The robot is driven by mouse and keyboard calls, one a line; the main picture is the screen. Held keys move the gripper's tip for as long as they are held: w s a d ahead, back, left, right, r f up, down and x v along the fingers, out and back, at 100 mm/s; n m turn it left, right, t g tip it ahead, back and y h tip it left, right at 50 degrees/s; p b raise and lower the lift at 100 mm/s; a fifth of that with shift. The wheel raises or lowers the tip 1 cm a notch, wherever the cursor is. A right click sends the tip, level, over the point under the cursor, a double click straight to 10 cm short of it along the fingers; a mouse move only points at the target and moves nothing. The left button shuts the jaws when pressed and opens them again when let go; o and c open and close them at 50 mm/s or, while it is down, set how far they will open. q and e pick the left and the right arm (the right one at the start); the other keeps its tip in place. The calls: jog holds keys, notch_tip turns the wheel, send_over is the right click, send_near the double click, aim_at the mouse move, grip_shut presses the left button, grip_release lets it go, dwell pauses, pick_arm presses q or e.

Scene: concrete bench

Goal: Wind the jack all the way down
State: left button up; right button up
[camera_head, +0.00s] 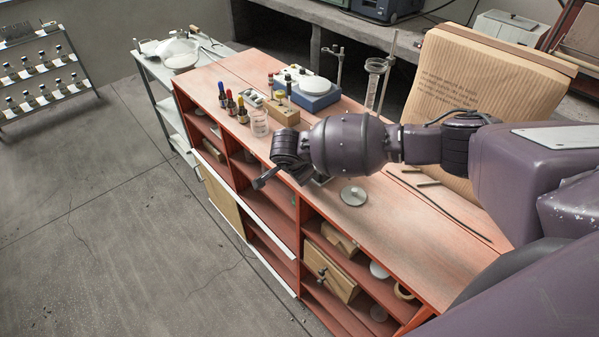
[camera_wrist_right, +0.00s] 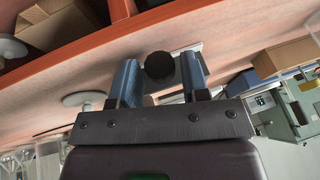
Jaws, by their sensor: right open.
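In the right wrist view a round black knob (camera_wrist_right: 160,66) sits between the two fingers of my right gripper (camera_wrist_right: 161,78). A grey metal part, apparently the jack (camera_wrist_right: 203,71), shows behind the knob and fingers, close to the bench top. The fingers are apart, one on each side of the knob; I cannot tell whether either touches it. In the head view my right gripper (camera_head: 278,178) is at the front edge of the red bench, and my arm hides most of the jack; a small grey part (camera_head: 319,181) shows beside it. My left gripper is not in view.
On the bench (camera_head: 420,235) a round metal disc (camera_head: 353,196) lies near the arm. Dropper bottles (camera_head: 230,103), a beaker (camera_head: 259,123), a wooden block (camera_head: 282,111) and a blue-based device (camera_head: 314,93) stand farther left. A large cardboard-coloured panel (camera_head: 470,95) stands behind the arm.

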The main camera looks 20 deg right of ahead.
jog(key=shift+d+f, duration=0.1)
jog(key=shift+f, duration=0.15)
jog(key=shift+w, duration=0.1)
jog(key=c, duration=0.6)
jog(key=shift+w+f+n+g+h+b, duration=0.15)
jog(key=shift+g+h+b, duration=0.1)
jog(key=shift+g+b, duration=0.5)
jog(key=shift+w+n+g+h+b, duration=0.15)
jog(key=shift+g+h+b, duration=0.1)
jog(key=shift+g+b, duration=0.45)
jog(key=shift+s+g, duration=0.15)
jog(key=shift+g, duration=0.3)
jog(key=o, duration=0.6)
jog(key=shift+r, duration=0.2)
